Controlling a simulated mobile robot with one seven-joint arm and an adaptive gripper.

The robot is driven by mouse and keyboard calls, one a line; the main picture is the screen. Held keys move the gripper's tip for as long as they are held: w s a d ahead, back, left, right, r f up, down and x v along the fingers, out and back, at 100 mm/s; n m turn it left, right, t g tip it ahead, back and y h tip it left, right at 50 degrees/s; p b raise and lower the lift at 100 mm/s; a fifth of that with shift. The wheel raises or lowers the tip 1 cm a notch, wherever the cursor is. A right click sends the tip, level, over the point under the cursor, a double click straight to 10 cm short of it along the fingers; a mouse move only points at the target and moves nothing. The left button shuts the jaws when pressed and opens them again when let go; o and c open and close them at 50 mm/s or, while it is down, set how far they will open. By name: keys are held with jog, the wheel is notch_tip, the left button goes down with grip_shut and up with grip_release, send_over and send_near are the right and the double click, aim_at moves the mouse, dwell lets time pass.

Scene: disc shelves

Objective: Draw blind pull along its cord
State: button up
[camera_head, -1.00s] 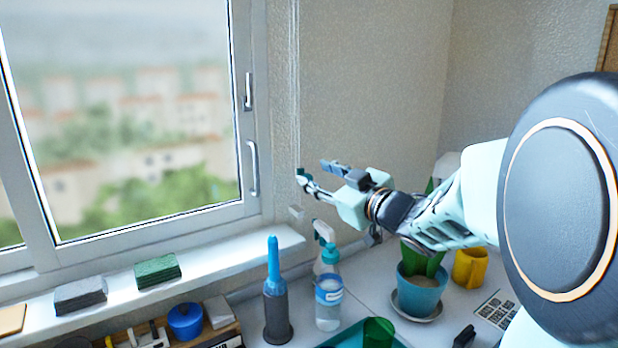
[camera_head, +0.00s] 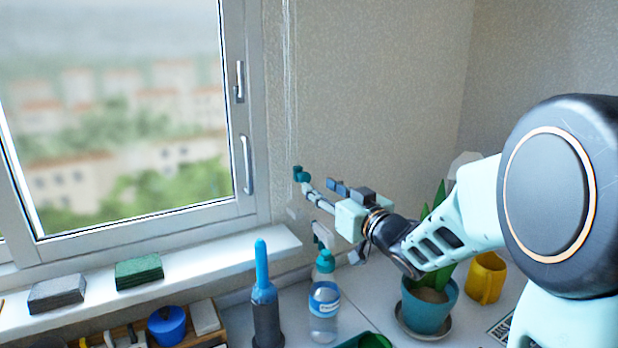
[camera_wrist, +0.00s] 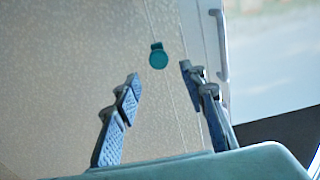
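The blind pull is a small teal knob (camera_wrist: 158,57) on a thin cord (camera_wrist: 148,18) in the wrist view. In the head view the teal pull (camera_head: 300,174) shows just off my fingertips, in front of the wall beside the window frame. My gripper (camera_wrist: 160,73) is open and empty, its two blue-grey fingers spread wide. In the wrist view the pull appears beyond the fingertips, between the lines of the two fingers, with no visible contact. In the head view my gripper (camera_head: 323,187) reaches left toward the pull. The exact depth gap is unclear.
Thin vertical cords (camera_head: 289,90) hang beside the window with its handle (camera_head: 247,165). Below stand a spray bottle (camera_head: 324,300), a blue-tipped bottle (camera_head: 264,295), a potted plant (camera_head: 429,308) and a yellow mug (camera_head: 487,279). Sponges (camera_head: 139,271) lie on the sill.

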aim_at(306, 177)
jog(key=x, duration=0.8)
jog(key=shift+w+a, duration=0.15)
jog(key=shift+w, duration=0.1)
jog(key=shift+c, duration=0.4)
grip_shut()
